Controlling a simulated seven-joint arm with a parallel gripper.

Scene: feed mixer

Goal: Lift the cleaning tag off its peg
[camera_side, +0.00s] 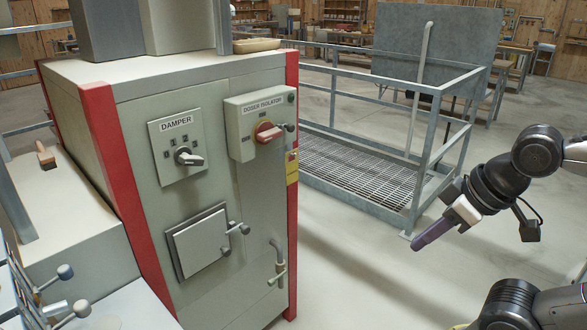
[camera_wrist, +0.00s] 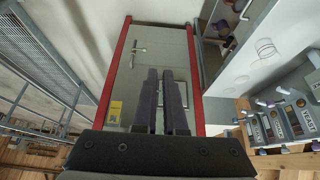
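The cleaning tag seems to be the yellow tag (camera_side: 292,168) at the right side of the cabinet front, below a small red part; the peg itself is too small to make out. It also shows as a yellow patch in the wrist view (camera_wrist: 115,111), left of my fingers. My gripper (camera_side: 420,243) is in the air to the right of the cabinet, well apart from the tag, with its purple fingers pointing down and left. In the wrist view the two fingers (camera_wrist: 161,72) stand with a narrow gap between them and nothing held.
The cabinet front carries a damper knob (camera_side: 188,157), a doser isolator box (camera_side: 262,125) with a red switch, a hatch (camera_side: 202,242) and a lever handle (camera_side: 279,262). A railed grating platform (camera_side: 355,170) stands behind. Floor between cabinet and gripper is clear.

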